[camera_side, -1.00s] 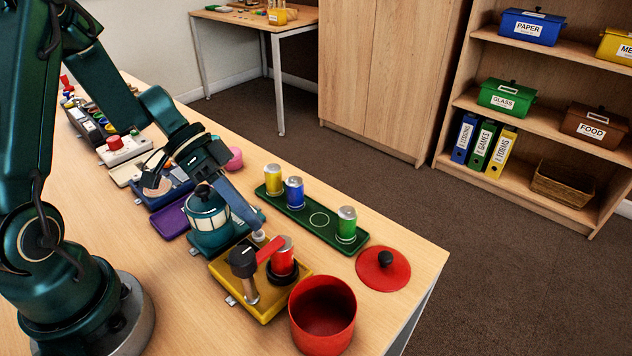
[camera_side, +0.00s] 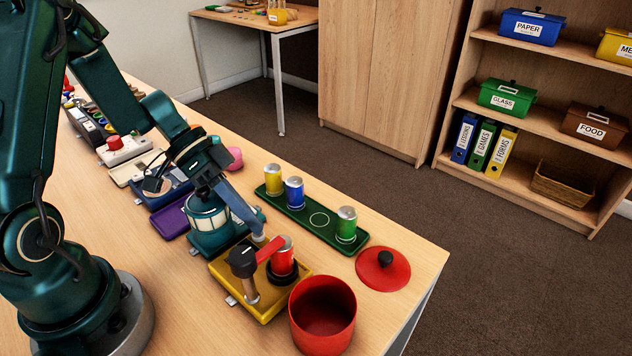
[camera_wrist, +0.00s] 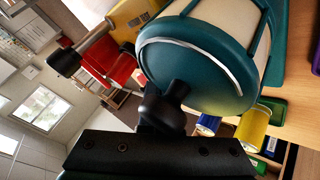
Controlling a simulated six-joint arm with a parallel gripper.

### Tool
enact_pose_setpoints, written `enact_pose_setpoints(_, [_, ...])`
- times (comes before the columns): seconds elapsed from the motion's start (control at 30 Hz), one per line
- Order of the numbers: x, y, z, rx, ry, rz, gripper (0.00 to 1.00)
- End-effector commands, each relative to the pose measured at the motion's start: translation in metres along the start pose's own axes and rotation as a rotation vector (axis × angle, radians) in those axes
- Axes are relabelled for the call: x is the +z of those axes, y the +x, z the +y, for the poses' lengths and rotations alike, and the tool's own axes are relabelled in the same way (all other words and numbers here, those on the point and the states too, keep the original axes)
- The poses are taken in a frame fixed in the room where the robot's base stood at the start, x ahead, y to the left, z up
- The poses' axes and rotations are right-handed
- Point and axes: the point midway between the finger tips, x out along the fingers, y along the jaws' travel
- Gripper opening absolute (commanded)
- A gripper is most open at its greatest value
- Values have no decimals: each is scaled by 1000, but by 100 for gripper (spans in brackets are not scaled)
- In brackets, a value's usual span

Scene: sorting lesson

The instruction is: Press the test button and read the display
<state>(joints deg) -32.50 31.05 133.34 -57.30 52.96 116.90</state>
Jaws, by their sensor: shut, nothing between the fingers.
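A white box (camera_side: 124,150) with a big red button (camera_side: 115,142) stands toward the far left of the table in the side view. I cannot tell whether it is the test button, and I make out no readable display. A teal drum-shaped device (camera_side: 208,222) with cream panels stands nearer, in the table's middle. My gripper (camera_side: 207,183) is shut, directly over its top, and hides part of it; I cannot tell whether they touch.
A red pot (camera_side: 322,318) and red lid (camera_side: 382,270) are at the near end. A green tray (camera_side: 320,220) holds three cans. A purple tray (camera_side: 172,219) lies at left.

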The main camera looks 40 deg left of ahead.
Motion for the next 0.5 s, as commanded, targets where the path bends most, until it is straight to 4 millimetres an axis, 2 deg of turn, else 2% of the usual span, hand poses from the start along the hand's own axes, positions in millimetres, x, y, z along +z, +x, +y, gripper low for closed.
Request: enact_pose_setpoints(0.5, [7,6,-1,7,-5,-11,0])
